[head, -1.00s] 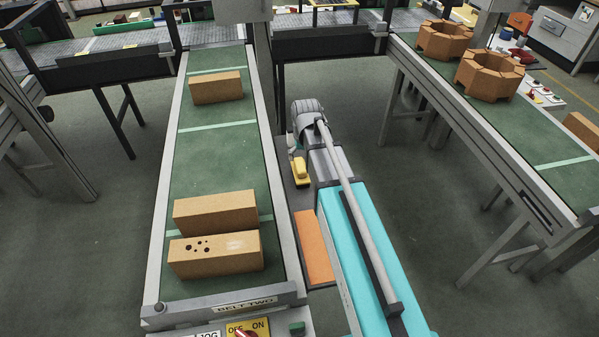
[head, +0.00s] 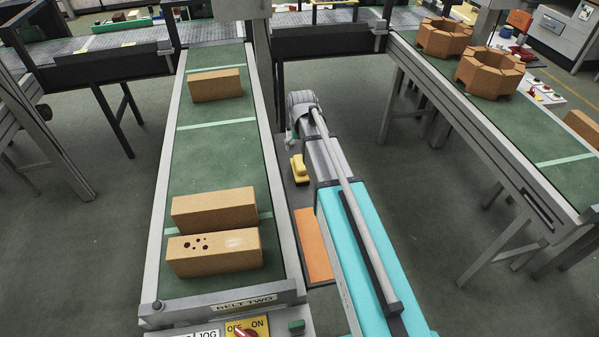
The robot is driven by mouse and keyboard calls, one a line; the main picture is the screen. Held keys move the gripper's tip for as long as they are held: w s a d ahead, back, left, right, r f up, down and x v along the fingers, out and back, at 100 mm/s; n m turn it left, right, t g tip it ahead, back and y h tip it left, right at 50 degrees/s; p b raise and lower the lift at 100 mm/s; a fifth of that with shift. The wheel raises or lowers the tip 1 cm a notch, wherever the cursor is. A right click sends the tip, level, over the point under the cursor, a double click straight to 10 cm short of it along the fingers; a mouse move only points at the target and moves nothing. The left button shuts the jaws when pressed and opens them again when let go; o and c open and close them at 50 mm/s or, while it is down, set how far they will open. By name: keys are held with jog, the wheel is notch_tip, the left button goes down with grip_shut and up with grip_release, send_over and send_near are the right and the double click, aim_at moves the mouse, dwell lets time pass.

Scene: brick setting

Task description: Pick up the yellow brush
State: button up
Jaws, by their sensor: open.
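The yellow brush (head: 299,170) is a small yellow block-like thing on a dark grey surface, low down between the green belt and my arm. Part of its right side is close to my arm's outline. My arm reaches away from the camera, and its rounded grey joint is just beyond the brush in the picture. A small pale part of my arm's end shows left of that joint, above the brush. My gripper's fingers cannot be made out; the arm hides them.
Belt two (head: 215,155) runs along the left, carrying a plain brick (head: 214,209), a brick with dark holes (head: 214,253) and a farther brick (head: 215,85). An orange panel (head: 313,245) lies beside my arm. Another belt (head: 500,120) at right carries ring-shaped brick stacks (head: 490,72).

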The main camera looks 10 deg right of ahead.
aim_at(300, 162)
jog(key=shift+w+f+b, duration=0.25)
jog(key=shift+f+b, duration=1.4)
jog(key=shift+f, duration=0.15)
jog(key=shift+w+f+b, duration=0.2)
jog(key=shift+f+b, duration=1.4)
jog(key=shift+f, duration=0.15)
jog(key=shift+f, duration=0.15)
jog(key=shift+w+d+f+b, duration=0.1)
jog(key=shift+w+f+b, duration=0.05)
jog(key=shift+f+b, duration=1.15)
jog(key=shift+w+d+f+b, duration=0.1)
jog(key=shift+w+f+b, duration=0.05)
jog(key=shift+f+b, duration=1.15)
jog(key=shift+a+r, duration=0.1)
jog(key=shift+r, duration=0.05)
jog(key=c, duration=1.1)
jog(key=shift+c, duration=0.2)
jog(key=shift+r, duration=0.2)
